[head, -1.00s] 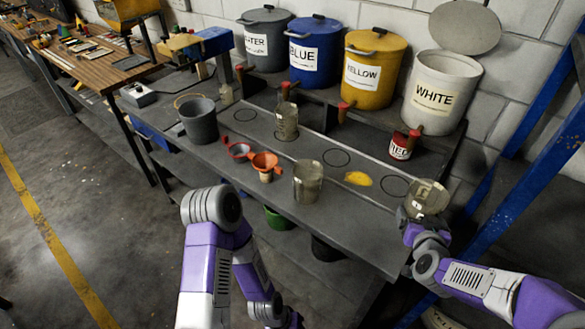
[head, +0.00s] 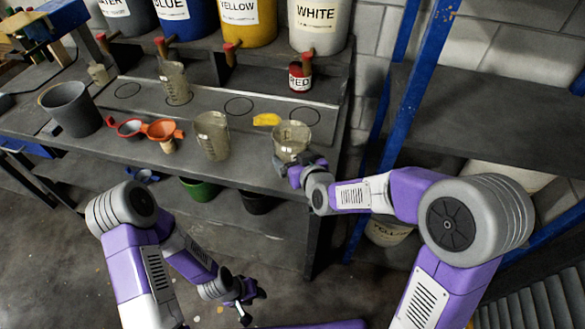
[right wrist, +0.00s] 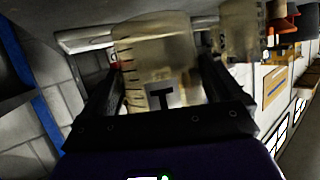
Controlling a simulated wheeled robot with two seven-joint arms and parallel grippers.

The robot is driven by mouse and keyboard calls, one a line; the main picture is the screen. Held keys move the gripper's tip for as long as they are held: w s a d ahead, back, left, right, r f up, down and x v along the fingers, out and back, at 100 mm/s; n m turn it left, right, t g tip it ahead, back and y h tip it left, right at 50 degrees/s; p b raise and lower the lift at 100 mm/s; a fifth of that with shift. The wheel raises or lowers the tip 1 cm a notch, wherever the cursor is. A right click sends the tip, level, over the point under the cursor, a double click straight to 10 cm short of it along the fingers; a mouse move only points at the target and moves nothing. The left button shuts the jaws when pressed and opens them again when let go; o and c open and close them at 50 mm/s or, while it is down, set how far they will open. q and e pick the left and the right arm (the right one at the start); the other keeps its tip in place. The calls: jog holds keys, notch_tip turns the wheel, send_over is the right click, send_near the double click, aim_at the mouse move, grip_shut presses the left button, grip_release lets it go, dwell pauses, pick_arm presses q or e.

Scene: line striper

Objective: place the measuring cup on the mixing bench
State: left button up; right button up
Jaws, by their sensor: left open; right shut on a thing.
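A clear, tan-tinted measuring cup (head: 291,139) with scale marks is in my right gripper (head: 300,168), at the front right part of the grey mixing bench (head: 262,176). The right wrist view shows the cup (right wrist: 155,65) between the two fingers. I cannot tell whether its base touches the bench. Two similar cups stand on the bench: one at the front (head: 212,136), one further back (head: 175,84). My left gripper (head: 250,302) is open and empty, low in front of the bench.
A red can (head: 300,78), yellow scoop-like piece (head: 266,120), orange funnel (head: 162,130) and dark bucket (head: 70,110) are on the bench. Labelled paint buckets, including the white one (head: 318,28), line the back. A blue post (head: 410,90) stands to the right.

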jog(key=shift+f+b, duration=0.5)
jog(key=shift+f, duration=1.35)
jog(key=shift+f, duration=0.15)
jog(key=o, duration=0.7)
